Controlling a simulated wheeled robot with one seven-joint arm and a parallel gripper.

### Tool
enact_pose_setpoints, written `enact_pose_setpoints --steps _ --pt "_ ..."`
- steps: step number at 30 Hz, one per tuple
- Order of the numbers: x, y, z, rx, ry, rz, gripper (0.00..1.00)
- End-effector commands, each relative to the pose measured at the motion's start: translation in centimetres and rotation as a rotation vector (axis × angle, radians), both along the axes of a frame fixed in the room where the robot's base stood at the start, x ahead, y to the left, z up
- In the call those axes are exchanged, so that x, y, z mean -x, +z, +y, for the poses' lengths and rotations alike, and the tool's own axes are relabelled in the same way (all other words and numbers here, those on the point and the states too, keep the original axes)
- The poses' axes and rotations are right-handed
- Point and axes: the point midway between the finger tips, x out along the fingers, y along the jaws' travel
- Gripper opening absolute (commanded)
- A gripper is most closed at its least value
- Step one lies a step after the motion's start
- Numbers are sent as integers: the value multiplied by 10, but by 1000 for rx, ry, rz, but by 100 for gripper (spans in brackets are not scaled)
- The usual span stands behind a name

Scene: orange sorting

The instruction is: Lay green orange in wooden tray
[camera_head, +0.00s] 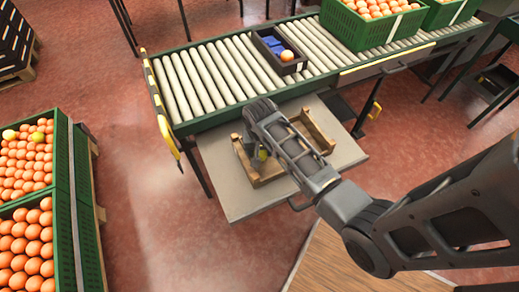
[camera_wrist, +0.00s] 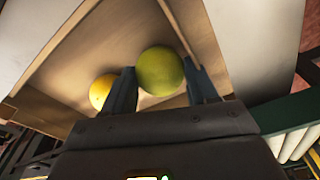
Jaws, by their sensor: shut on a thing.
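A green orange (camera_wrist: 160,70) sits between the two fingers of my gripper (camera_wrist: 163,88) in the wrist view. The gripper is shut on it. The wooden tray (camera_head: 275,180) stands on a grey table, and my gripper is over its left part in the head view. In the wrist view the tray's wooden floor (camera_wrist: 115,45) shows behind the green orange. A yellower orange (camera_wrist: 102,91) lies in the tray just left of the left finger. I cannot tell whether the green orange touches the tray floor. My arm hides part of the tray in the head view.
A roller conveyor (camera_head: 215,75) runs behind the table, with a small dark box (camera_head: 293,68) holding an orange and something blue. Green crates (camera_head: 340,25) of oranges stand on its far right. More crates (camera_head: 62,160) stand at left. The table's left part (camera_head: 217,165) is bare.

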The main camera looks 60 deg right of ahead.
Motion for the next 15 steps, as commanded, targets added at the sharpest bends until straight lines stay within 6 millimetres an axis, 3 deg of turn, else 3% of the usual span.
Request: enact_pose_setpoints --steps 2,3,12,15 --pt "0 0 0 0 0 0 26" --pt "0 0 0 0 0 0 59" --pt "0 1 0 -1 0 -1 87" --pt "0 1 0 -1 0 -1 88"
